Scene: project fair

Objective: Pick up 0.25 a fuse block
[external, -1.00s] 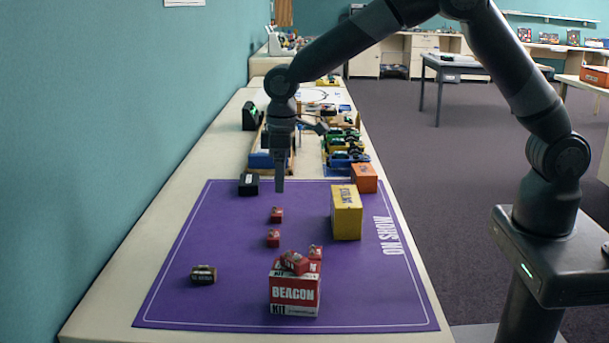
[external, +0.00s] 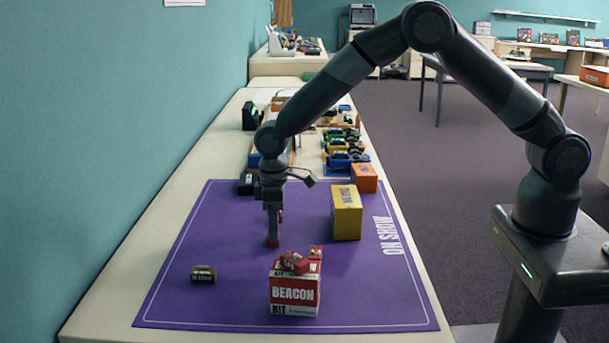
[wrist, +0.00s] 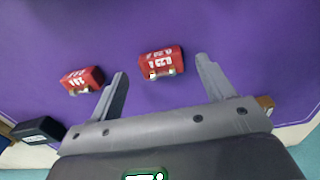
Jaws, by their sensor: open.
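A red fuse block (wrist: 160,63) with white lettering that looks like "0.25 A" lies on the purple mat in the wrist view, in the gap between my fingertips. A second red block (wrist: 82,79) lies outside my left finger; its lettering is hard to read. My gripper (external: 273,236) is open, pointing down, low over the mat at the nearer red block (external: 273,243). The gripper partly hides both loose blocks in the external view; the farther one (external: 281,215) barely shows. I cannot tell whether the fingers touch the block.
Red blocks (external: 294,262) sit on the BEACON kit box (external: 295,294) in front. A yellow box (external: 347,213) and an orange box (external: 364,178) stand right. A dark block (external: 203,274) lies left, a black one (external: 248,184) behind. The mat's front left (external: 190,310) is clear.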

